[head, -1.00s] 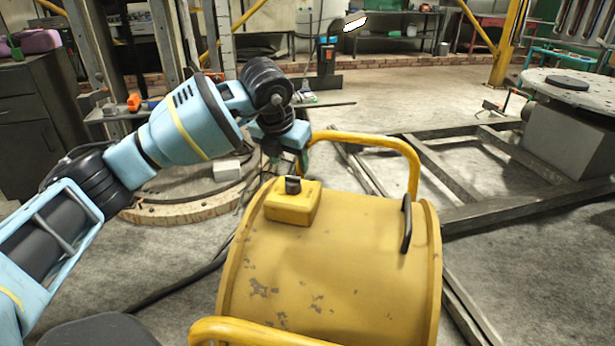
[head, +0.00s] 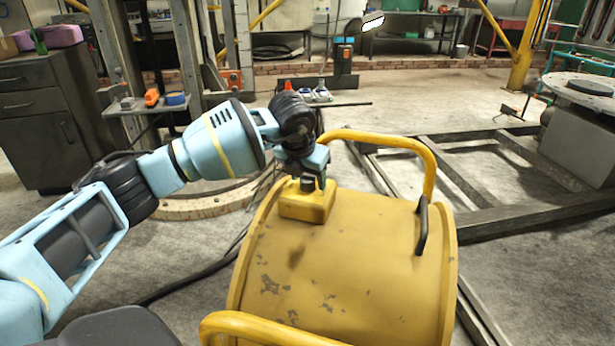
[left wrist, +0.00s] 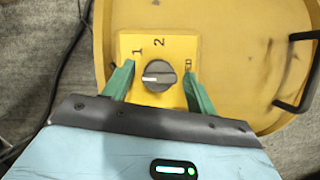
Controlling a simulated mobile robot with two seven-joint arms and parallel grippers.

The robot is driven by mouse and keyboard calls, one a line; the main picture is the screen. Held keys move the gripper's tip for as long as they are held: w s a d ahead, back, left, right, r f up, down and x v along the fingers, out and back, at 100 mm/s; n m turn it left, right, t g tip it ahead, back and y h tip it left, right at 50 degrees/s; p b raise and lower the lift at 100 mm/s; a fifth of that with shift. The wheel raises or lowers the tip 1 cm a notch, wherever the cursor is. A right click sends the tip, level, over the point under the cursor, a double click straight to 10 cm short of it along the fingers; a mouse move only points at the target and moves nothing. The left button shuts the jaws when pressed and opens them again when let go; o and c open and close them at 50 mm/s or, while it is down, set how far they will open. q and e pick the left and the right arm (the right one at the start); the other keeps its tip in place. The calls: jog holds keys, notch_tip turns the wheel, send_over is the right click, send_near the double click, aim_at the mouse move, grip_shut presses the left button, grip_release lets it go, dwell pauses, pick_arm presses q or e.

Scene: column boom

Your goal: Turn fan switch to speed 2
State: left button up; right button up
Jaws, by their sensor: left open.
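The yellow fan drum (head: 350,270) stands on the floor, with a small yellow switch box (head: 308,208) on top. In the left wrist view, the switch box face (left wrist: 160,43) carries a round dark knob (left wrist: 157,76). The marks "1" and "2" are readable; a mark at the right is partly hidden by a finger. The knob's white pointer line lies at its left side, below the "1". My left gripper (head: 312,182) is right at the box. In the left wrist view its green fingers (left wrist: 157,70) are open, one on each side of the knob, with gaps to it.
A yellow tube handle (head: 385,140) arches behind the switch box, and a black handle (head: 422,225) sits on the drum's right. A dark metal frame (head: 480,190) lies on the floor at right. A dark cabinet (head: 45,130) stands at far left.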

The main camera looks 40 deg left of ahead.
pick_arm(q)
jog(key=c, duration=1)
jog(key=shift+o, duration=0.2)
